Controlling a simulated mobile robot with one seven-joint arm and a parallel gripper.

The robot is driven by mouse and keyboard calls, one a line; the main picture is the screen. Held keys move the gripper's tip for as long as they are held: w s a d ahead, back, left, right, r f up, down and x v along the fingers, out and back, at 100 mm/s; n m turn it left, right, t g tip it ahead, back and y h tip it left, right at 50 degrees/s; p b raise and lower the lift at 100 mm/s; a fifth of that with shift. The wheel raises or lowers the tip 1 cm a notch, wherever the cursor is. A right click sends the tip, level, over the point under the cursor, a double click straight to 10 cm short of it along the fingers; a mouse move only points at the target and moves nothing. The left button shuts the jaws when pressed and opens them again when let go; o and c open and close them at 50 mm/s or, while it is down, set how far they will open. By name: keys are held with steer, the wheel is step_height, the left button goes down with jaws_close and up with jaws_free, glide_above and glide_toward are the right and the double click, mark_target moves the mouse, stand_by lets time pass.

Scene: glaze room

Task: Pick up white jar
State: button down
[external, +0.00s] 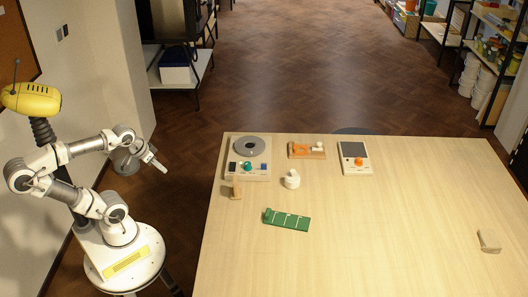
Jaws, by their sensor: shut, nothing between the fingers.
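A small white jar (292,181) stands upright on the wooden table (370,250), a little left of the table's middle. Another small white item (317,146) sits on an orange-brown tray (300,152) at the back of the table. My gripper (160,167) is shut and empty. It is raised over the floor, left of the table and well apart from the jar.
A device with a grey disc (249,145) stands at the table's back left, with a small tan block (236,189) in front. A grey-screened device (355,158) is right of the tray. A green board (287,219) lies nearer the front. A beige block (489,240) is far right.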

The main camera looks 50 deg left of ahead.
stand_by(0.3)
jaws_free()
stand_by(0.4)
